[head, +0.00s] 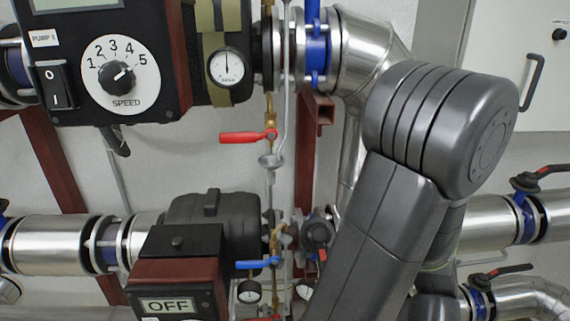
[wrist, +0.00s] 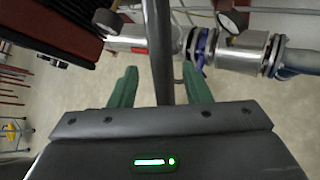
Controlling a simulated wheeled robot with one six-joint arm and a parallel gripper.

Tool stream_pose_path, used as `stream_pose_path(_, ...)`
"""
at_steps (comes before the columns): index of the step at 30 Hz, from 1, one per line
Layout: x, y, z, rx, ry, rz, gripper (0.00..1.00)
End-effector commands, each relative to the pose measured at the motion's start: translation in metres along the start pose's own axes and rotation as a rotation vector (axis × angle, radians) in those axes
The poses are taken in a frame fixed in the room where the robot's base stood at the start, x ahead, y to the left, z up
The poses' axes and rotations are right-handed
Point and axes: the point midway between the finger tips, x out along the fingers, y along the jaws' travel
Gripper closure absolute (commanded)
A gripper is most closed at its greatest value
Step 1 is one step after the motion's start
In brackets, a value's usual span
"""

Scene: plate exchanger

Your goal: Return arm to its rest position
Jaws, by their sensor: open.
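My gripper (wrist: 160,85) shows in the wrist view as two green fingers, spread wide apart. It is open, and nothing is held between the fingers. A dark upright post or pipe stands behind the gap between them; I cannot tell how far off it is. In the head view my dark grey arm (head: 400,200) fills the right middle, bent at a rounded joint. The gripper itself is hidden from the head view.
Pump 1's control box (head: 110,60) with a speed dial (head: 120,75) is at upper left. A lower pump display (head: 166,305) reads OFF. A red valve lever (head: 248,137) and a blue lever (head: 257,263) stick out mid-picture. Silver pipes (head: 50,245) run across. A cabinet (head: 500,50) is at upper right.

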Motion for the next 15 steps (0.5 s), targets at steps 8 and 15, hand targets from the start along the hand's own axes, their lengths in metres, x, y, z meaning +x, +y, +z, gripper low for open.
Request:
stream_pose_path(8,0.026,-0.008,0.002,-0.049,0.031,-0.003,0.56)
stream_pose_path(15,0.020,-0.015,0.002,-0.092,0.061,-0.001,0.56)
